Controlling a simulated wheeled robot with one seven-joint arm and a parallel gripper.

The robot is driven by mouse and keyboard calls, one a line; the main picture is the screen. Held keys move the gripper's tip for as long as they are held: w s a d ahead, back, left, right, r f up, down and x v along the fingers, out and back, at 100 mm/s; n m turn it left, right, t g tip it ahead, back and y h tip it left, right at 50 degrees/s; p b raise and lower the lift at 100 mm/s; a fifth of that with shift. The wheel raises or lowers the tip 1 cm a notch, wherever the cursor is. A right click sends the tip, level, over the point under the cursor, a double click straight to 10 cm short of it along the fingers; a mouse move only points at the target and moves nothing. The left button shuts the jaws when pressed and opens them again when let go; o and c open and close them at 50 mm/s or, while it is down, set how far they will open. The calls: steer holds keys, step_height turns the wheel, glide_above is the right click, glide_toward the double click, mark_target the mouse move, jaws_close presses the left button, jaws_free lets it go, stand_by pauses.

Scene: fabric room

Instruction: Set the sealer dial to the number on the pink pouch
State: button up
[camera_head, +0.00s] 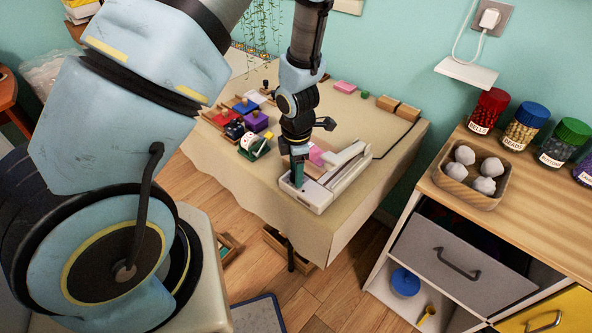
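The sealer (345,181) is a long white device lying at the table's front right corner, with its arm angled toward the back right. My gripper (297,180) points down at the sealer's near left end, with dark green fingers touching it or just above. The dial is hidden by the fingers or too small to make out. Whether the fingers are open or shut cannot be seen. A pink item (317,155), perhaps the pink pouch, lies just behind the sealer, partly hidden by my arm. Another small pink item (346,87) lies at the table's back. No number is readable.
The cloth-covered table (385,125) holds colored pouches (256,121) at left and wooden blocks (407,112) at the back right. A cabinet at right bears a wooden tray (474,194) of pale lumps and several jars (488,110). The table's middle back is mostly clear.

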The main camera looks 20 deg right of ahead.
jaws_close()
steer(key=shift+m, duration=0.3)
stand_by(0.3)
steer(key=m+b, duration=0.1)
steer(key=m, duration=0.1)
steer(key=shift+m, duration=0.3)
steer(key=m+b, duration=0.1)
steer(key=m, duration=0.3)
steer(key=shift+m, duration=0.3)
steer(key=m+b, duration=0.1)
steer(key=m, duration=0.3)
steer(key=shift+h, duration=0.3)
steer(key=shift+m, duration=1.7)
steer(key=shift+g, duration=0.3)
